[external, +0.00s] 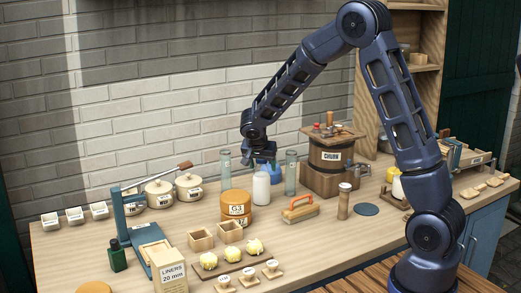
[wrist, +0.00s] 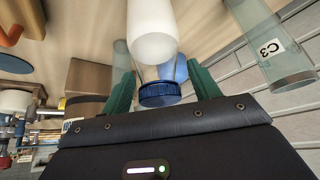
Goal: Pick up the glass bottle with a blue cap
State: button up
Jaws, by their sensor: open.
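The glass bottle with a blue cap (wrist: 160,94) shows in the wrist view. Its ribbed cap lies between my gripper's two green fingers, with gaps at both sides. Its clear body is partly hidden by a white bottle (wrist: 152,32). My gripper (wrist: 164,82) is open and empty, pointing down over the bottle. In the external view my gripper (external: 262,158) is low above the table, just behind the white bottle (external: 261,188). There the glass bottle is hard to tell apart from the blue shape behind the white bottle.
Tall glass cylinders stand close on both sides, one left (external: 225,163) and one right (external: 291,173). The cylinder labelled C3 (wrist: 272,45) is near the right finger. A brick wall (external: 200,110) is behind.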

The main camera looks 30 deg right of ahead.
grip_shut()
jog(key=shift+r, duration=0.15)
dwell(0.4)
